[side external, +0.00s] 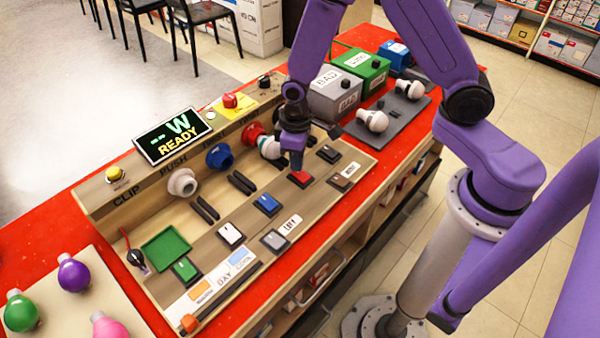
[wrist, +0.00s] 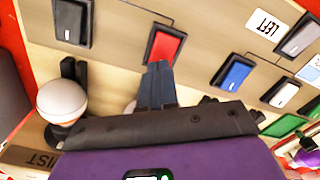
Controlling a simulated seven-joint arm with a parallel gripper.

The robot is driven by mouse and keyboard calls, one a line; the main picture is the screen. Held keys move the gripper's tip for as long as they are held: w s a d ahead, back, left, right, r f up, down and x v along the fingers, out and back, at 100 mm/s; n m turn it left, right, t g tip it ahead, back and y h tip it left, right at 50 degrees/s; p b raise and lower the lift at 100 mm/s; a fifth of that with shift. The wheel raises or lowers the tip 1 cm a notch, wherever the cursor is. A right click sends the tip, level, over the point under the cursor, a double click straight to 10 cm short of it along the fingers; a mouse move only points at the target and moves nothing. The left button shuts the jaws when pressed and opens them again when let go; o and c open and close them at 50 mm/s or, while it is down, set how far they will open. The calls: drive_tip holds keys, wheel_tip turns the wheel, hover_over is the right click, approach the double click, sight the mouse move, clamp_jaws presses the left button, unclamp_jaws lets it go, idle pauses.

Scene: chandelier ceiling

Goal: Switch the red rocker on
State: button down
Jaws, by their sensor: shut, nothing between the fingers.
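The red rocker (side external: 300,178) sits in a black frame on the wooden panel. In the wrist view the red rocker (wrist: 166,47) shows just beyond my fingertips. In the wrist view the shut fingers (wrist: 158,68) overlap the rocker's lower edge. I cannot tell whether they touch it. The gripper hides part of the rocker's far side in the side view.
Beside it are a black rocker (side external: 328,154), a blue rocker (side external: 267,204), a white rocker (side external: 230,234) and a green rocker (side external: 186,269). A white bulb (wrist: 62,100) in a socket stands close to my gripper. A display (side external: 168,136) reads READY.

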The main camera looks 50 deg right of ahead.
drive_tip(key=shift+f, duration=0.7)
idle(0.4)
drive_tip(key=shift+r, duration=3.5)
drive_tip(key=shift+s+r, duration=0.1)
drive_tip(key=s+d+r+n, duration=0.2)
drive_tip(key=s+r, duration=0.4)
drive_tip(key=s, duration=0.5)
drive_tip(key=s+d+r+n, duration=0.3)
drive_tip(key=s+r, duration=0.3)
drive_tip(key=s, duration=0.5)
drive_tip(key=shift+s+r+n, duration=0.15)
drive_tip(key=shift+s+n, duration=0.05)
drive_tip(key=shift+n, duration=0.6)
